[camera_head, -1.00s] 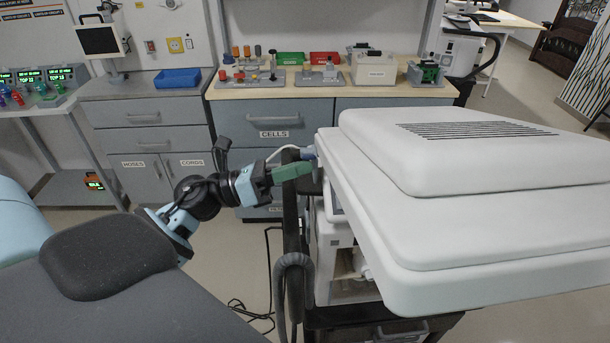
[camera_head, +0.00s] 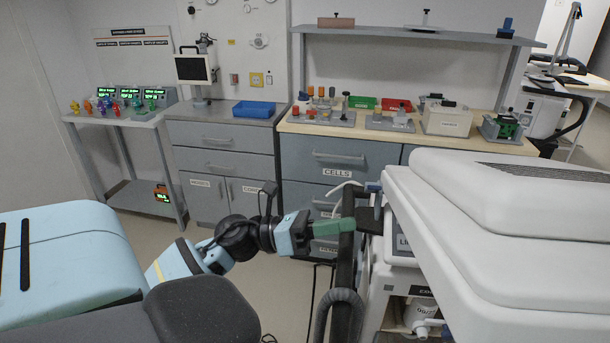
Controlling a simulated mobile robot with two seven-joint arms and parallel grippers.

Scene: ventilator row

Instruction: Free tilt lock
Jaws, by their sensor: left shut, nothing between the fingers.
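The ventilator (camera_head: 480,230) is a large white unit at the right, with a sloped housing on top and a white body below it. A dark upright post and a grey hose (camera_head: 345,305) stand along its left side. A blue fitting (camera_head: 373,187) with a white tube sits at the housing's left edge. My left gripper (camera_head: 335,228) comes in from the left, with green fingers shut and empty. Its tips overlap the dark post in the picture; I cannot tell whether they touch. I cannot make out the tilt lock. My right gripper is not in view.
A blue padded surface (camera_head: 70,250) fills the lower left. Behind stand grey drawer cabinets (camera_head: 220,150), a bench with red and green bins (camera_head: 397,105), a blue tray (camera_head: 254,109) and a monitor (camera_head: 195,68). Floor is clear between the cabinets and my arm.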

